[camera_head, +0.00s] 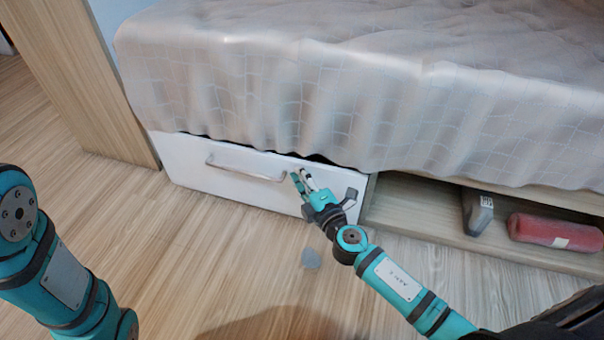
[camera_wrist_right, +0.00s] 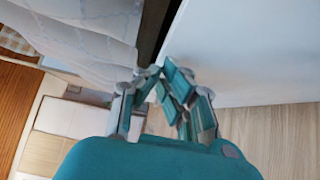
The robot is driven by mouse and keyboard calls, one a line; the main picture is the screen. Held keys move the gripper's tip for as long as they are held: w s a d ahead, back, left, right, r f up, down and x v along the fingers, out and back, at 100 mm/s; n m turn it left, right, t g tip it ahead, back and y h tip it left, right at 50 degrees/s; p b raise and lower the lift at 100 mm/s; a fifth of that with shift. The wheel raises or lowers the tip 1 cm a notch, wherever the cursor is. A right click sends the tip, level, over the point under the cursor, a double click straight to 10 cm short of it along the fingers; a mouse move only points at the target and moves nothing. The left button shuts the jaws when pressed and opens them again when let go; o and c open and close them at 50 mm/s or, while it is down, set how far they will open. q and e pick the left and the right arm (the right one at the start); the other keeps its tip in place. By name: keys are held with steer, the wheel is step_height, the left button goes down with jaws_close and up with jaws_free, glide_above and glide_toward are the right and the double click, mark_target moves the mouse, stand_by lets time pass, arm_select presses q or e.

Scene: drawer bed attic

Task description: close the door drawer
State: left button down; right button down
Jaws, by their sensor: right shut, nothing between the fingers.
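The white drawer (camera_head: 230,178) sits under the bed, with a pale bar handle (camera_head: 245,170) on its front. A thin dark gap runs along its top edge under the hanging sheet; from here I cannot tell exactly how far it stands out. My right gripper (camera_head: 302,178) is shut and empty at the drawer front, right of the handle. In the right wrist view the fingertips (camera_wrist_right: 165,75) are beside the white drawer panel (camera_wrist_right: 245,45) and the dark gap; contact is unclear. My left arm shows at the left, but its gripper is out of view.
A bed with a pale checked cover (camera_head: 300,95) hangs over the drawer. To the right is an open wooden compartment (camera_head: 410,205) holding a grey object (camera_head: 477,212) and a red roll (camera_head: 555,232). Floor before the drawer's left is clear.

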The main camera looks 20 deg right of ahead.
mark_target(308, 167)
steer(key=w+d, duration=0.2)
steer(key=w, duration=0.1)
steer(key=shift+w+d+b, duration=0.2)
steer(key=shift+d+b, duration=0.05)
steer(key=shift+b, duration=0.1)
steer(key=shift+w+d+r, duration=0.1)
steer(key=shift+w+d, duration=0.15)
steer(key=shift+w, duration=0.05)
